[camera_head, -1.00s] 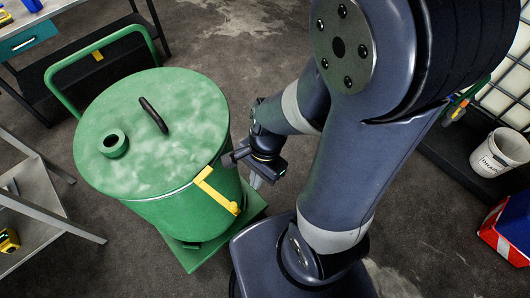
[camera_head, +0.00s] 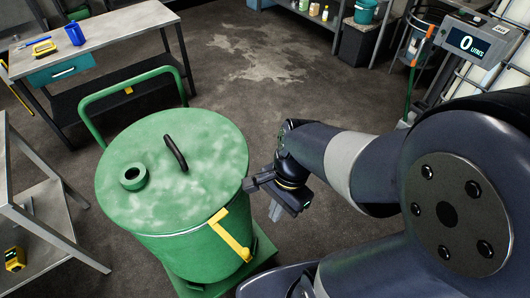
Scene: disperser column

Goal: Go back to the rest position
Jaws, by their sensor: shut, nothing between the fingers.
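My gripper (camera_head: 275,211) hangs at the end of my arm, right of the green drum, pointing down over the dark floor. Its fingers are small and partly turned away in this view; it is shut and holds nothing. My arm reaches in from the right, bent, with its upper link across the lower right. The green lidded drum (camera_head: 200,130) stands upright on a green wheeled base with a push handle (camera_head: 125,88). Its lid has a black handle and a round port. A yellow bracket (camera_head: 230,236) is on its front side, close to my gripper but apart from it.
A workbench (camera_head: 100,25) with a blue cup stands at the upper left. A metal rack (camera_head: 35,200) is at the left edge. Shelves with bottles stand at the back. A litre display (camera_head: 473,43) and a caged tank are at the upper right. The floor behind the drum is clear.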

